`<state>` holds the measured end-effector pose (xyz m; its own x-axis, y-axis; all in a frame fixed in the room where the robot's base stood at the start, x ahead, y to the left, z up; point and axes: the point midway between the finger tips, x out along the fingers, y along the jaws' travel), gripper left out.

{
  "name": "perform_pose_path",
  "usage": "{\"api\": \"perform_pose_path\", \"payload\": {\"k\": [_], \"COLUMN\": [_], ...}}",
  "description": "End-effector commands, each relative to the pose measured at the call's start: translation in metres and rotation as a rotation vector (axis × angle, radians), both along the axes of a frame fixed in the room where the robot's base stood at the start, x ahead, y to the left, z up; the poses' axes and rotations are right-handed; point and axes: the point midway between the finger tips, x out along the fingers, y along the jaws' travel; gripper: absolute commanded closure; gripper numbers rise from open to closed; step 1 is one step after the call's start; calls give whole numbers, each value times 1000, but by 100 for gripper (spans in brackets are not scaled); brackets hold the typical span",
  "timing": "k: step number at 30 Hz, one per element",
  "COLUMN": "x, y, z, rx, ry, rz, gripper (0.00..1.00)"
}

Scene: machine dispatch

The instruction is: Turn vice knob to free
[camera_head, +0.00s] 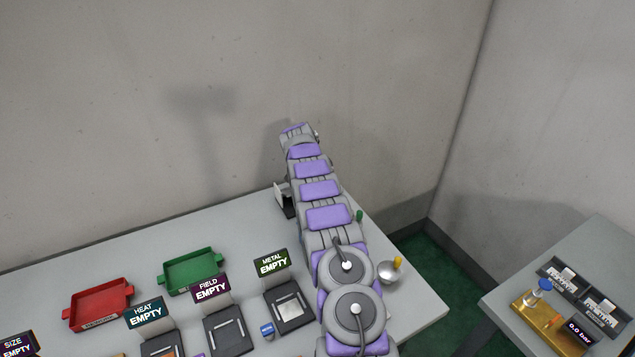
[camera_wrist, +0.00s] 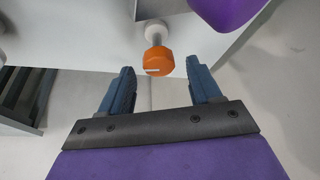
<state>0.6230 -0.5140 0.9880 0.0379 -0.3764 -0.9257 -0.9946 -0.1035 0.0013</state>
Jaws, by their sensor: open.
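The orange knob (camera_wrist: 159,61), faceted with a pale line on its face, shows in the wrist view on a metal shaft that runs to a white round collar (camera_wrist: 156,31). I take it to be the vice knob. My gripper (camera_wrist: 165,78) is open, with one blue finger to the left of the knob and one to the right. The knob sits just beyond the fingertips, roughly centred between them, and I see no contact. In the head view my arm stretches over the table and hides the knob and the gripper.
The grey table (camera_head: 238,240) holds a red tray (camera_head: 98,305), a green tray (camera_head: 190,272), and stations labelled HEAT, FIELD and METAL. A metal bowl (camera_head: 390,275) stands right of my arm. A second table (camera_head: 600,255) with a brass device (camera_head: 545,318) is at the right.

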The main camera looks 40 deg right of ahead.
Motion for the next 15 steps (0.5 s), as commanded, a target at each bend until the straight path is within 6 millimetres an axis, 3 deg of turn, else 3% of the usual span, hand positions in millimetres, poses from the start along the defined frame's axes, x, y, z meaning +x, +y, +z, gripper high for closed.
{"api": "perform_pose_path", "payload": {"k": [15], "x": [1], "y": [-2], "z": [-10], "rx": [-1], "ry": [0], "rz": [1], "gripper": [37]}}
